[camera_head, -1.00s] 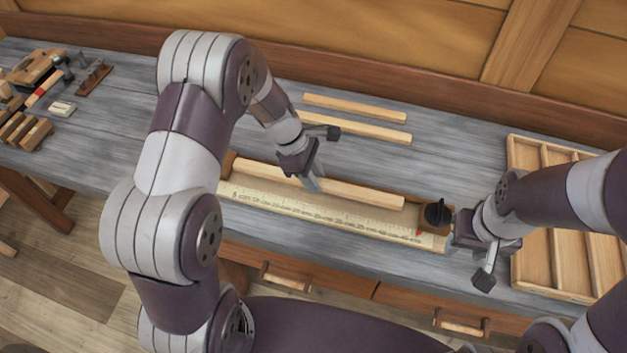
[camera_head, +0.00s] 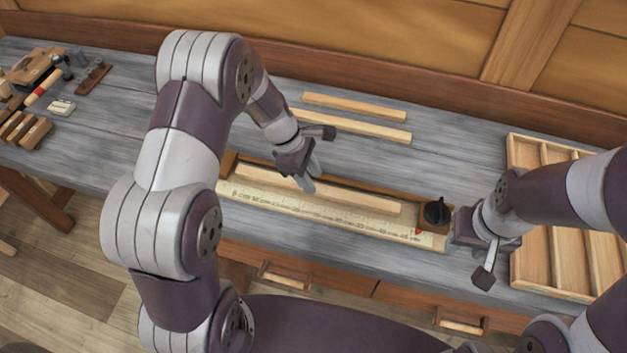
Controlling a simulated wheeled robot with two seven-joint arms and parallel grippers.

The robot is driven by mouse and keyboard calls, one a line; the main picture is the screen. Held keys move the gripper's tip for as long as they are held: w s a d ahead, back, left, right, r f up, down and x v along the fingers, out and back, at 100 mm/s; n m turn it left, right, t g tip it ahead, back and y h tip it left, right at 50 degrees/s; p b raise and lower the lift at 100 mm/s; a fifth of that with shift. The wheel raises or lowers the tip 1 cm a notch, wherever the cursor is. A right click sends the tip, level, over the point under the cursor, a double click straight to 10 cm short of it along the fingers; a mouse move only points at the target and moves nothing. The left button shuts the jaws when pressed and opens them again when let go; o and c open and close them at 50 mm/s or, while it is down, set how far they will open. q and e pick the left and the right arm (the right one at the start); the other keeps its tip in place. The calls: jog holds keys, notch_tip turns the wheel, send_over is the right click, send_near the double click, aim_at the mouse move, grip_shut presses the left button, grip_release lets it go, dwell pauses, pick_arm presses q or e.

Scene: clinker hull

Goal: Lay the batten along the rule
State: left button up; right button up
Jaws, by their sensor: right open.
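The pale wooden batten (camera_head: 350,194) lies lengthwise along the back part of the cream rule (camera_head: 330,217), roughly parallel to its printed scale. Whether it touches the rule's surface is hard to tell. My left gripper (camera_head: 308,181) is at the batten left of its middle, with its fingertips pointing down; whether they grip it is unclear. My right gripper (camera_head: 470,262) is open near the right end of the rule, beside a brown end block with a black knob (camera_head: 436,213). The rule has a red mark near its right end.
Two more wooden strips (camera_head: 354,107) (camera_head: 360,127) lie behind on the grey bench (camera_head: 450,150). A compartmented wooden tray (camera_head: 538,255) stands at right, partly behind my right arm. Tools and blocks (camera_head: 30,130) lie at far left. Drawers with handles are below the front edge.

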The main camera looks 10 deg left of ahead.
pick_arm(q)
jog(key=v, duration=0.9)
jog(key=s+a+m+t+y, duration=0.1)
jog(key=s+m+y, duration=0.3)
jog(key=s+m, duration=1)
jog(key=m, duration=0.3)
jog(key=shift+a+r+m+t+b, duration=0.2)
jog(key=shift+a+m+t+b, duration=0.1)
jog(key=shift+m+b, duration=0.1)
